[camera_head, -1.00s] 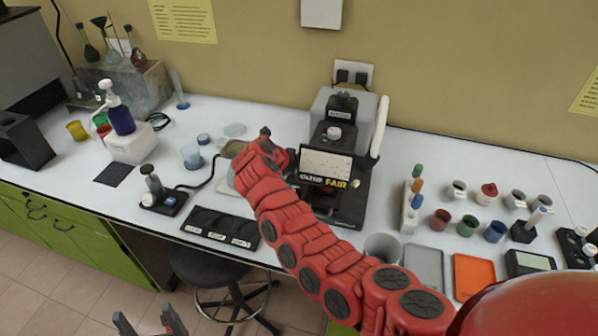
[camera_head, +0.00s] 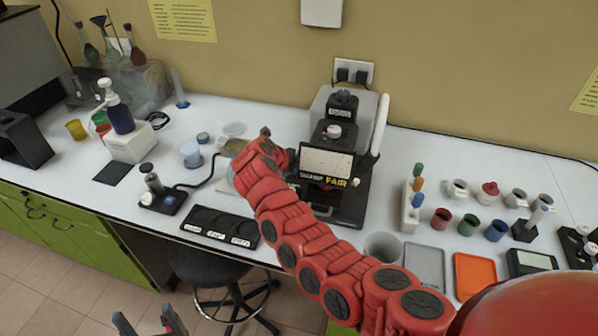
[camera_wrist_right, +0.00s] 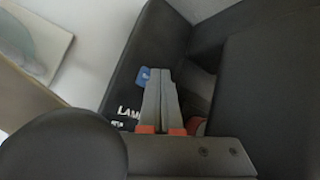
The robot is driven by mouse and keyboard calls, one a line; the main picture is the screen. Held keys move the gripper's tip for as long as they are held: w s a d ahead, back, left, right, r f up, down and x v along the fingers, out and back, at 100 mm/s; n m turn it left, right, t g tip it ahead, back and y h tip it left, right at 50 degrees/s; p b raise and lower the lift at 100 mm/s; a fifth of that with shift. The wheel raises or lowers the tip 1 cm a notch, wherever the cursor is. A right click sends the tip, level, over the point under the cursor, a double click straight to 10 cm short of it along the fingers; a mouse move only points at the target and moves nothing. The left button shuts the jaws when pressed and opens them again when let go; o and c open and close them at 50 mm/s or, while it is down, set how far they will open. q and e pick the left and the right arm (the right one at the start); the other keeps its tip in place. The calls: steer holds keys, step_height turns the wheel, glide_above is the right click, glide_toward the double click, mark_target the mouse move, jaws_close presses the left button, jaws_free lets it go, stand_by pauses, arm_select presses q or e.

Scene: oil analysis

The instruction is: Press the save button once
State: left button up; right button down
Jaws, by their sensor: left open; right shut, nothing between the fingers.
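The dark instrument (camera_head: 345,210) stands at the middle of the bench, with a small screen (camera_head: 325,163) showing the yellow word FAIR. In the right wrist view, a small blue button (camera_wrist_right: 143,76) sits on its black panel (camera_wrist_right: 130,80), beside a white label starting "LAM". I cannot read a save label on it. My right gripper (camera_wrist_right: 160,72) is shut and empty, its tips beside or over the blue button; contact cannot be told. In the head view my red right arm reaches to the instrument's left side and hides the panel. My left gripper (camera_head: 146,318) is open, low in front of the bench.
A black labelled tray (camera_head: 220,227) lies at the bench's front edge, left of my right arm. A grey cup (camera_head: 383,248), a grey tray (camera_head: 424,265) and an orange tray (camera_head: 474,275) lie to the right. A black stool (camera_head: 210,265) stands under the bench.

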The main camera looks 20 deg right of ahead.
steer(key=shift+f+b, duration=0.45)
steer(key=shift+f, duration=0.2)
stand_by(0.6)
steer(key=shift+r, duration=0.1)
steer(key=shift+r+p, duration=0.3)
steer(key=shift+r, duration=0.55)
steer(key=shift+r, duration=0.1)
steer(key=shift+r+p, duration=1.05)
steer(key=shift+r, duration=1.55)
steer(key=shift+w+f, duration=0.1)
steer(key=shift+f, duration=0.1)
